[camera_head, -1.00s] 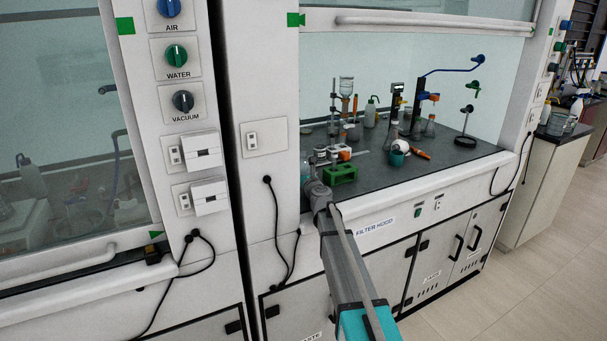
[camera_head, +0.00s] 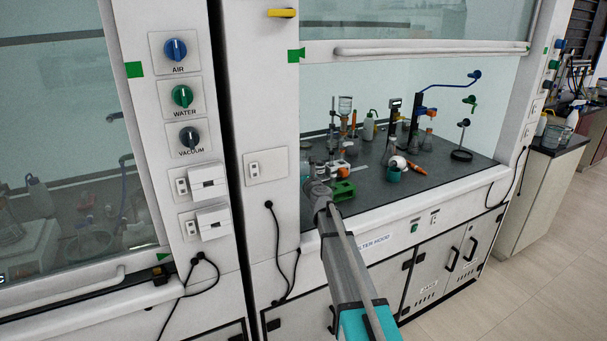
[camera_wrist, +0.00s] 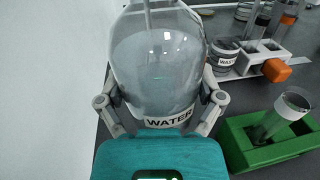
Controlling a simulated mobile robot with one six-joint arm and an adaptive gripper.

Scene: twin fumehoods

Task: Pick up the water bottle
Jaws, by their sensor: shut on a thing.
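The water bottle (camera_wrist: 158,62) is clear and round, with a label reading WATER low on its front. It fills the middle of the wrist view, and its top is cut off by the frame. My gripper (camera_wrist: 160,92) is shut on it, with one finger against each side. In the head view my arm reaches into the left end of the right-hand fumehood. The bottle and my fingers cannot be made out clearly there. Whether the bottle's base touches the worktop is hidden behind my gripper's teal body.
A green rack (camera_head: 342,191) holding a glass tube stands close on the right; it also shows in the wrist view (camera_wrist: 262,143). Beyond it are a WASTE jar (camera_wrist: 226,55) and a white rack (camera_wrist: 262,62). A white wall is close on the left.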

